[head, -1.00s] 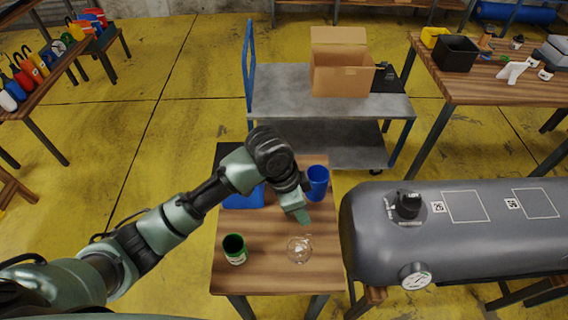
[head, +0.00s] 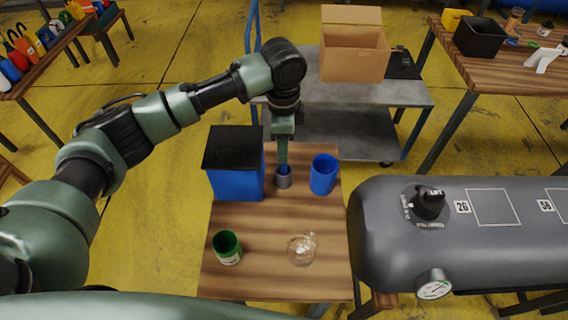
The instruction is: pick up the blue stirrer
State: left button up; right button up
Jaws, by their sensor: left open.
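My left gripper (head: 284,160) points straight down over the small table. It is open, with its fingertips at the mouth of a small grey cup (head: 284,183). A bit of blue shows in that cup by the fingertips. It may be the blue stirrer, but the gripper covers most of it and I cannot tell its shape. I cannot tell whether the fingers touch it. A larger blue cup (head: 323,176) stands just right of the grey cup. My right gripper is not in view.
A blue bin with a black lid (head: 236,182) stands left of the gripper on the wooden table (head: 262,215). A green can (head: 227,249) and a clear glass vessel (head: 301,250) stand nearer me. A grey tank (head: 465,235) is at right, a cart with a cardboard box (head: 354,55) behind.

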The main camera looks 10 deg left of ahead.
pick_arm(q)
jog(key=f, duration=0.1)
jog(key=f+p, duration=0.1)
jog(key=f, duration=0.3)
jog(key=shift+s+d+f, duration=0.2)
jog(key=shift+s+f, duration=0.05)
jog(key=shift+s, duration=0.15)
grip_shut()
